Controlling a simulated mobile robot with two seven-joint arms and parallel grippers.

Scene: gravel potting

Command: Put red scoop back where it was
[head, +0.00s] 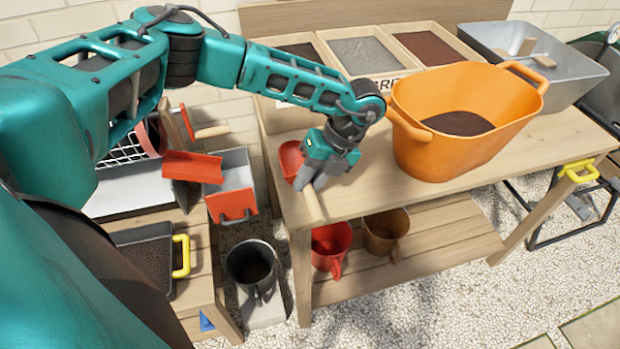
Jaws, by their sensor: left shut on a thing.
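The red scoop (291,160) is at the left end of the wooden potting bench (370,200). Its red bowl shows left of my gripper, and a pale wooden handle (313,205) shows at the bench's front left edge. My left gripper (308,183) reaches down over the bench and is shut on the scoop, around its handle. The gripper hides the part between bowl and handle. I cannot tell whether the scoop touches the bench top. My right gripper is not in view.
A large orange tub (420,150) with dark material stands right of my gripper. Bins (366,52) line the back, and a metal tray (565,80) holds wooden-handled tools. A red mug (331,240) and brown mug (384,228) sit on the lower shelf. A dark bucket (252,268) stands left.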

